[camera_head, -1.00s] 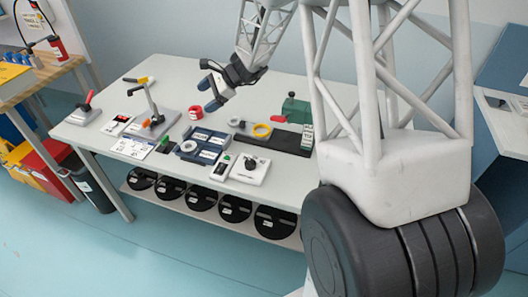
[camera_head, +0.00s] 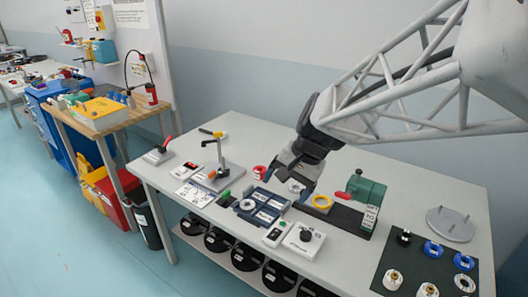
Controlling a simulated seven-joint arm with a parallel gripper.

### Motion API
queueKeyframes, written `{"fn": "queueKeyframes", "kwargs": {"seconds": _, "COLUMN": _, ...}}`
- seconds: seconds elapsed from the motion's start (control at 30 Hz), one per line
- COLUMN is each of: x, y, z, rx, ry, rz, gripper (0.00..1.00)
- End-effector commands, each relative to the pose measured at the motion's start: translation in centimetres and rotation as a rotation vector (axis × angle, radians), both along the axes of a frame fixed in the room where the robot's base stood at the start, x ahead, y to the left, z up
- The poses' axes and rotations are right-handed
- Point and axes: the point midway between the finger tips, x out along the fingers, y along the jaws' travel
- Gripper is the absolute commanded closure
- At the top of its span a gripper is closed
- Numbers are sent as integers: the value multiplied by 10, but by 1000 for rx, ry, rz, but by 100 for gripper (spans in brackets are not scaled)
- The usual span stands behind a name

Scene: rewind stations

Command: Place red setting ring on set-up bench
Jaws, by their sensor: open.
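The red setting ring (camera_head: 259,172) appears to be a short red ring standing on the pale grey bench (camera_head: 239,136), behind the dark blue tray (camera_head: 262,206). I cannot be sure that it is the task's ring. My gripper (camera_head: 287,188) points downward over the middle of the bench, to the right of the red ring. Its fingers are apart, with nothing seen held between them. A pale ring (camera_head: 296,186) shows partly behind the fingers. I cannot tell the exact height of the fingertips above the bench.
A yellow ring (camera_head: 322,202) lies right of my gripper, near a green machine (camera_head: 367,190). A stand with an upright post (camera_head: 221,158) is at the left. A dark mat (camera_head: 393,262) with several small parts lies at the right. The back of the bench is mostly clear.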

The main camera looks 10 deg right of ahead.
Motion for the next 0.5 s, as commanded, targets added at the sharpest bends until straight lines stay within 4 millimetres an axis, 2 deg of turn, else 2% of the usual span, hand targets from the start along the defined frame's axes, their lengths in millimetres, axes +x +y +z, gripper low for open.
{"fn": "queueKeyframes", "kwargs": {"seconds": 0.1, "x": -32, "y": -2, "z": 6, "rx": -79, "ry": -44, "rz": 87, "gripper": 12}}
{"fn": "queueKeyframes", "kwargs": {"seconds": 0.5, "x": -126, "y": -19, "z": 15, "rx": -346, "ry": -171, "rz": 365, "gripper": 12}}
